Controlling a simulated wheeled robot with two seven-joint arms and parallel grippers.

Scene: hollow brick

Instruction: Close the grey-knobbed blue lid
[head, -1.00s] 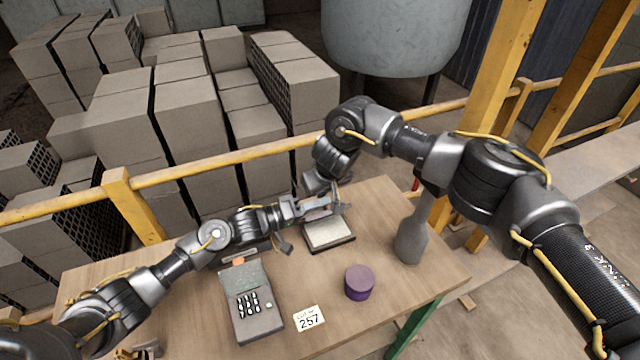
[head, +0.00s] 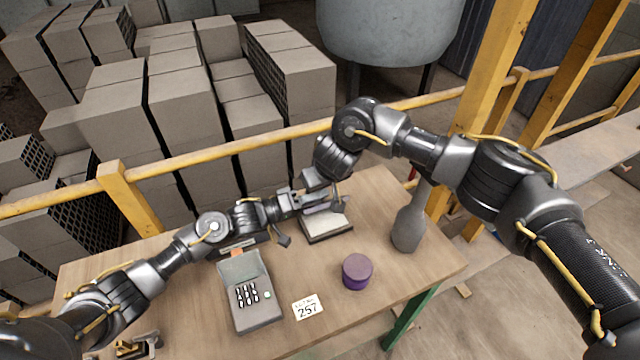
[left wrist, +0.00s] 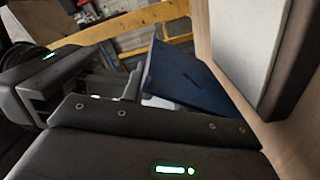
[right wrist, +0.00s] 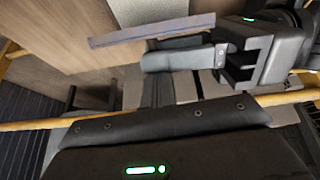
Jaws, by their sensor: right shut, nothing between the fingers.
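The blue lid (left wrist: 190,80) is a flat dark-blue panel, raised at an angle beside a dark shallow box with a pale top (left wrist: 250,40). The lid also shows nearly edge-on in the right wrist view (right wrist: 150,32). In the head view the box (head: 327,228) sits near the table's far edge, and the grippers mostly hide the lid. I cannot make out the grey knob. My left gripper (head: 325,205) is at the lid, beyond the box; its jaw gap is unclear. My right gripper (head: 334,192) is shut and empty, close to the left one at the lid.
The front right of the table is clear.

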